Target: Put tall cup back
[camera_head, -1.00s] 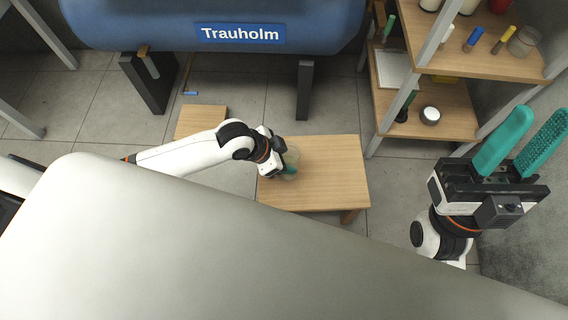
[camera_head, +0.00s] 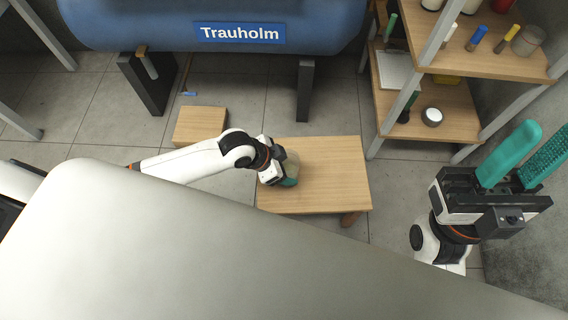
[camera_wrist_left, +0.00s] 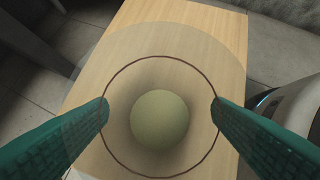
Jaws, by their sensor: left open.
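A see-through cup with a thin dark rim (camera_wrist_left: 104,88) shows in the left wrist view, seen from above over a wooden table. A pale green round shape (camera_wrist_left: 160,119) shows inside the rim; I cannot tell if it is the cup's bottom or something in it. My left gripper (camera_wrist_left: 160,103) is open, its teal fingers on either side of the cup. In the head view my left gripper (camera_head: 288,181) is low over the table (camera_head: 330,180) and partly hides the cup (camera_head: 292,160). My right gripper (camera_head: 535,145) is open and empty, raised at the right.
A shelf unit (camera_head: 480,65) at the back right holds jars, coloured markers and a small round tin (camera_head: 432,116). A blue tank (camera_head: 220,25) stands at the back. A low wooden block (camera_head: 199,126) is left of the table. The table's right part is clear.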

